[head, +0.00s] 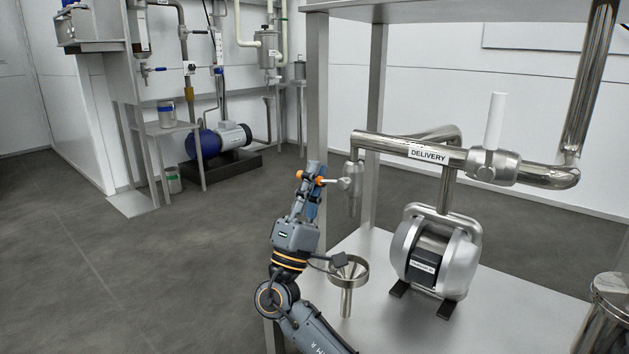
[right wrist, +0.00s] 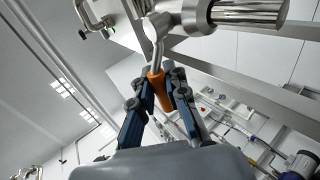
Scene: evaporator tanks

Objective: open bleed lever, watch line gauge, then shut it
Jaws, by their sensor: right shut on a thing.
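The bleed lever has an orange grip (head: 320,180) and a bare metal stem that joins the small bleed valve (head: 352,180) hanging from the left end of the delivery pipe (head: 395,147). My right gripper (head: 310,178) is shut on the orange grip. In the right wrist view the orange grip (right wrist: 158,90) sits between the blue fingers, and its curved stem runs up to the metal valve body (right wrist: 178,18). The lever points left in the head view. I cannot make out a line gauge in either view. My left gripper is not in view.
A funnel (head: 348,272) stands below the bleed valve. A pump (head: 437,252) sits on the steel bench (head: 385,325). A white-handled valve (head: 494,160) is on the delivery pipe. A bench post (head: 318,95) stands close behind my gripper. The floor at left is clear.

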